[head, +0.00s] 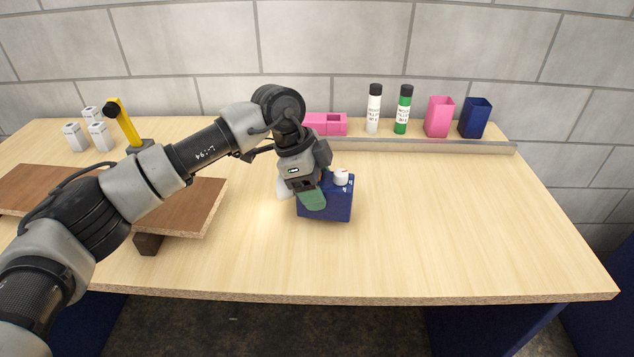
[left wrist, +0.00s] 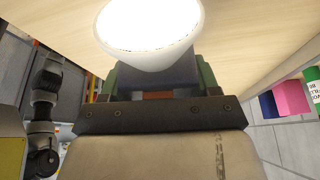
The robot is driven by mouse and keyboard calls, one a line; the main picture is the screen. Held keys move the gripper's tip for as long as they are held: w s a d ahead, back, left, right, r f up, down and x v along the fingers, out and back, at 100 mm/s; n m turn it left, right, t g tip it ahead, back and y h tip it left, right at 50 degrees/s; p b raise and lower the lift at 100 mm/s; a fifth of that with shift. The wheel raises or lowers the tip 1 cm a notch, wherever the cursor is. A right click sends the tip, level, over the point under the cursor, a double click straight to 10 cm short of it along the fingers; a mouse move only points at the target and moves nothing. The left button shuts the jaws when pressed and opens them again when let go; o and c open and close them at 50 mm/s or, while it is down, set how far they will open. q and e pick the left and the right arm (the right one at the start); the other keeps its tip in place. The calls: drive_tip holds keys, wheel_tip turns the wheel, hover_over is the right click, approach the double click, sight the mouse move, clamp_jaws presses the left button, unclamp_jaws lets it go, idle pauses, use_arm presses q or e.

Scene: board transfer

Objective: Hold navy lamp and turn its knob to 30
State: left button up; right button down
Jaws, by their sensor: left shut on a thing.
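The navy lamp (head: 340,207) is a dark blue box on the table, near its middle. A white knob (head: 341,177) sits on its top, with small white marks beside it; I cannot read its setting. Its white shade (head: 283,188) shows on the left, and in the left wrist view the shade (left wrist: 150,30) glows brightly. My left gripper (head: 316,196) reaches down over the lamp's left part. Its green fingers are shut on the navy body (left wrist: 158,75), which shows between them in the left wrist view. My right gripper is not in view.
A brown board (head: 200,205) on dark supports lies at the left. White blocks (head: 75,137) and a yellow-handled tool (head: 122,121) stand behind it. A grey rail (head: 430,147), pink block (head: 326,124), two bottles (head: 374,110), pink cup (head: 439,117) and navy cup (head: 475,118) line the back. The right front is clear.

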use_arm(q)
drive_tip(key=shift+f+b, duration=0.45)
drive_tip(key=shift+f, duration=0.6)
drive_tip(key=o, duration=1.2)
drive_tip(key=c, duration=0.9)
